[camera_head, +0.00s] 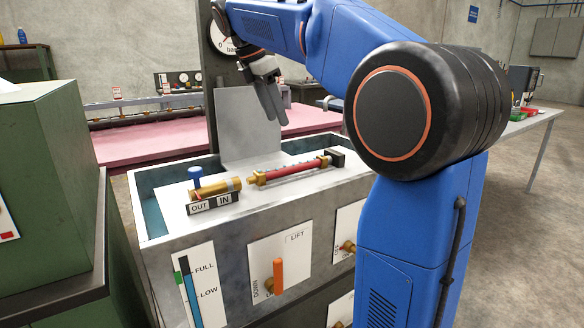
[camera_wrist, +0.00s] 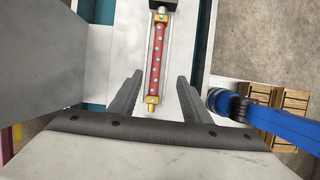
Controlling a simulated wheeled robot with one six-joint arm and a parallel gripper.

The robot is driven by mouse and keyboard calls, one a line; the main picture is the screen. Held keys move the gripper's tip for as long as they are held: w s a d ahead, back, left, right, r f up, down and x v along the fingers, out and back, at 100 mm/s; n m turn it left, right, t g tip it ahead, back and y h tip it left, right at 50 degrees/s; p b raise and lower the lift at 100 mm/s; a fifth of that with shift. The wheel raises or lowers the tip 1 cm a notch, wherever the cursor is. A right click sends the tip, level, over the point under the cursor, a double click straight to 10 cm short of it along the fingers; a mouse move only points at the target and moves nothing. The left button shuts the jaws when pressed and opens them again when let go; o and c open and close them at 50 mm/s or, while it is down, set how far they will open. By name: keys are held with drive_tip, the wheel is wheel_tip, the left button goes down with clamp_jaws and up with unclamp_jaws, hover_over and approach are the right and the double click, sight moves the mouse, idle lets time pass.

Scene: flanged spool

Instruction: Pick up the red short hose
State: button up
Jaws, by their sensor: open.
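The red short hose (camera_head: 291,172) has brass ends and lies on the pale top of the grey bench unit, to the right of a brass cylinder. It also shows in the wrist view (camera_wrist: 157,60), running up and down with light dots along it. My gripper (camera_head: 275,112) is above and behind the hose in the head view, pointing down. In the wrist view its two fingers (camera_wrist: 158,94) are spread apart, with the near brass end of the hose seen between them. The fingers are empty; the height gap to the hose is hard to judge.
A dark block (camera_head: 337,158) sits at the hose's far end. An upright grey plate (camera_head: 247,125) rises behind. A green cabinet (camera_head: 45,190) is at far left.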

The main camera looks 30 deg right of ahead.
approach(296, 165)
drive_tip(key=x, duration=0.8)
drive_tip(key=shift+d+f, duration=0.1)
drive_tip(key=shift+f, duration=0.15)
drive_tip(key=shift+w, duration=0.1)
clamp_jaws()
